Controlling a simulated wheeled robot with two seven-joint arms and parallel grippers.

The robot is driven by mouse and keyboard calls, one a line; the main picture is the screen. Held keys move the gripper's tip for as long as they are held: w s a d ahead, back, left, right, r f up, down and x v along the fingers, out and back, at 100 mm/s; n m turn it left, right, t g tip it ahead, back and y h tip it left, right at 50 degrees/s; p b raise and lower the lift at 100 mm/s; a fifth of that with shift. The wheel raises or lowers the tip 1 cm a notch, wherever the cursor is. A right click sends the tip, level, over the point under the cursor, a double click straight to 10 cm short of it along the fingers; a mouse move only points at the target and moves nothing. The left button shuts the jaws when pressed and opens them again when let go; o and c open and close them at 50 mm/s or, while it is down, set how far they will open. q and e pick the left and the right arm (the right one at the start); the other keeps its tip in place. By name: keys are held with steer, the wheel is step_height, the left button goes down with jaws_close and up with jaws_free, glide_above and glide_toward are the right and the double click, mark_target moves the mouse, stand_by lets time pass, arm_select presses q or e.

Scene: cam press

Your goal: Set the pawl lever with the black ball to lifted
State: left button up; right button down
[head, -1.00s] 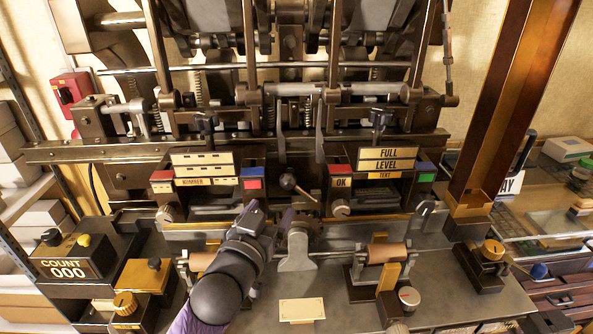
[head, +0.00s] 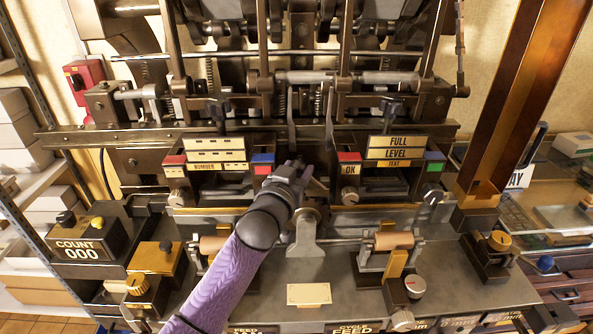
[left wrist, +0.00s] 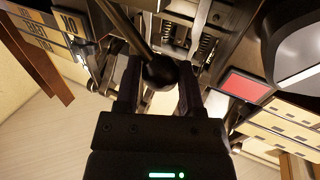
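The black ball (left wrist: 160,73) of the pawl lever shows in the left wrist view, on the end of a dark metal rod (left wrist: 126,25). My left gripper (left wrist: 158,85) has one finger on each side of the ball. The fingers look spread, with narrow gaps beside the ball. In the head view my left gripper (head: 303,178) reaches to the middle of the press, above the grey rounded plate (head: 305,240), and hides the ball and most of the lever. My right gripper is not in view.
Red, blue and green blocks and label plates flank the lever, with an OK block (head: 350,170) close on the right. Two copper-coloured rollers (head: 394,240) sit on the bed below. A count box (head: 87,240) stands at the left. A blank plate (head: 309,294) lies in front.

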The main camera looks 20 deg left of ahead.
arm_select(q)
jaws_close()
steer(key=shift+d+r+p, duration=0.1)
steer(key=shift+r+p, duration=0.1)
steer(key=shift+p, duration=0.3)
steer(key=w+d+r+m+g+y+p, duration=0.1)
steer(key=w+d+r+m+g+p, duration=0.1)
steer(key=d+m+p, duration=0.3)
steer(key=shift+w+d+r+m+g+y+p, duration=0.25)
steer(key=shift+m+g+p, duration=0.35)
steer(key=shift+m+p, duration=0.75)
steer(key=shift+s+a+f, duration=0.1)
steer(key=shift+f, duration=0.05)
